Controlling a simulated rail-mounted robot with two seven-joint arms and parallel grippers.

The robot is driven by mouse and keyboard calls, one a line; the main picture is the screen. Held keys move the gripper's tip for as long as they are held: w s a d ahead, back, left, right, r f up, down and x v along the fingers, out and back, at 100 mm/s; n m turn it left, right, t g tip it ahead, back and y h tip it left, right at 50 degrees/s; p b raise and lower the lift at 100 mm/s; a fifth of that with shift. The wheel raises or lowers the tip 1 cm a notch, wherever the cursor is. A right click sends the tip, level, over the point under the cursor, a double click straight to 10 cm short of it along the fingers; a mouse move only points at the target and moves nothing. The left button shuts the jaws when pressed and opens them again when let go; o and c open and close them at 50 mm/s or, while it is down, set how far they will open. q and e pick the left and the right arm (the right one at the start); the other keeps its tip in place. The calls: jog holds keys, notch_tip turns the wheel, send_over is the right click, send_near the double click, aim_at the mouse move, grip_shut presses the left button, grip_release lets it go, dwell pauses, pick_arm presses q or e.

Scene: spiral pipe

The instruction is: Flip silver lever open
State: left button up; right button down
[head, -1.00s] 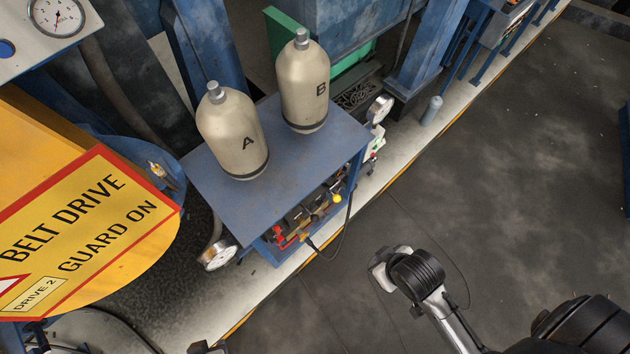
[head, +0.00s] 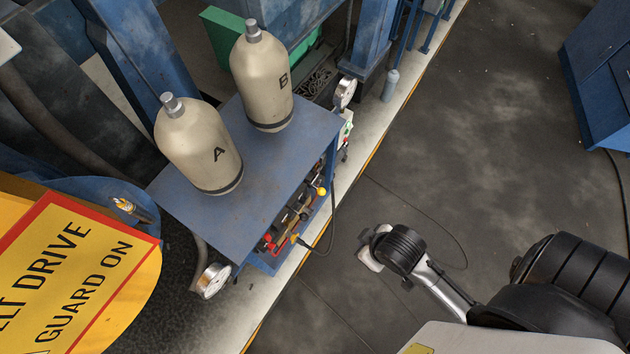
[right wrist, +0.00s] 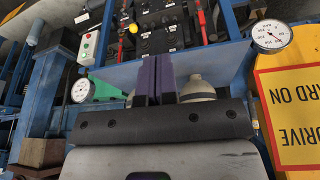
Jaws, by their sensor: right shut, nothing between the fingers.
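The blue cabinet (head: 175,190) has a row of valve blocks in its open front, with a yellow knob (head: 321,191) and red parts (head: 268,240). In the right wrist view the black valve blocks (right wrist: 160,38) and the yellow knob (right wrist: 133,28) show at the top. I cannot pick out a silver lever for certain. My right gripper (head: 371,250) is over the floor to the right of the cabinet front, clear of it. In the right wrist view its purple fingers (right wrist: 157,76) are together and empty. My left gripper is not in view.
Two beige cylinders, A (head: 200,145) and B (head: 262,80), stand on the cabinet top. Gauges (head: 212,281) (head: 345,92) flank the cabinet. A yellow belt guard (head: 75,270) is at lower left. A black cable hangs by the cabinet front. Open dark floor (head: 470,150) lies to the right.

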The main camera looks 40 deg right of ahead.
jog(key=s+f+b+x, duration=0.1)
jog(key=s+b+x, duration=0.3)
jog(key=b+x, duration=1.4)
jog(key=s+d+f+b+x, duration=0.15)
jog(key=s+b+x, duration=0.25)
jog(key=b+x, duration=1.5)
jog(key=w+d+f+n+t+h+b, duration=0.2)
jog(key=w+d+f+n+t+b, duration=0.15)
jog(key=w+d+f+b, duration=0.6)
jog(key=w+d+f+n+t+h+b, duration=0.25)
jog(key=w+d+f+t+b, duration=0.3)
jog(key=w+f, duration=0.5)
jog(key=w+d+f+n+t+h+b, duration=0.2)
jog(key=w+d+f+n+t+b, duration=0.2)
jog(key=w+d+f+b, duration=0.6)
jog(key=s+a+r+n+t+y+p, duration=0.1)
jog(key=a+r+n+t+y, duration=0.3)
jog(key=n, duration=0.9)
jog(key=s+a+r+n+t+y+p, duration=0.2)
jog(key=s+a+r+n+t+y, duration=0.1)
jog(key=a+n+y, duration=0.4)
jog(key=r+n+t+y, duration=0.1)
jog(key=n+t+y, duration=0.1)
jog(key=n, duration=0.5)
jog(key=shift+s+n+y, duration=0.3)
jog(key=shift+y, duration=0.55)
